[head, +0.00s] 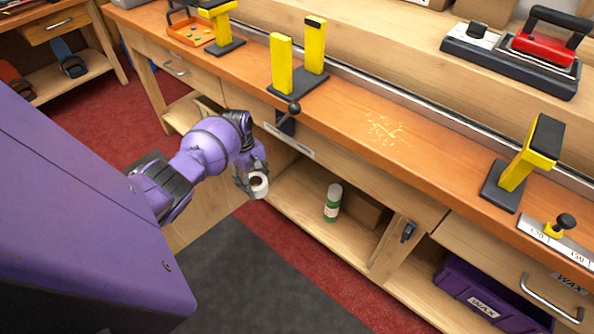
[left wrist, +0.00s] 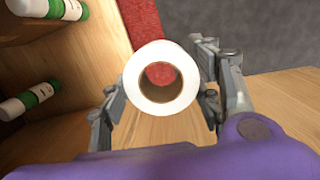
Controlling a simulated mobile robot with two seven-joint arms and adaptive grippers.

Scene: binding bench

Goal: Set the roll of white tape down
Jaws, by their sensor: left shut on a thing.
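The roll of white tape (head: 259,185) is in my left gripper (head: 250,182), in front of the open shelf under the bench in the head view. In the left wrist view the roll (left wrist: 139,90) shows its round face and its hollow core, with one finger on each side. My left gripper (left wrist: 162,98) is shut on it. Whether the roll touches any surface below cannot be told. My right gripper is not in view.
A green-and-white bottle (head: 333,203) stands on the lower shelf (head: 290,203), right of my left gripper. A purple wax bin (head: 480,295) sits further right.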

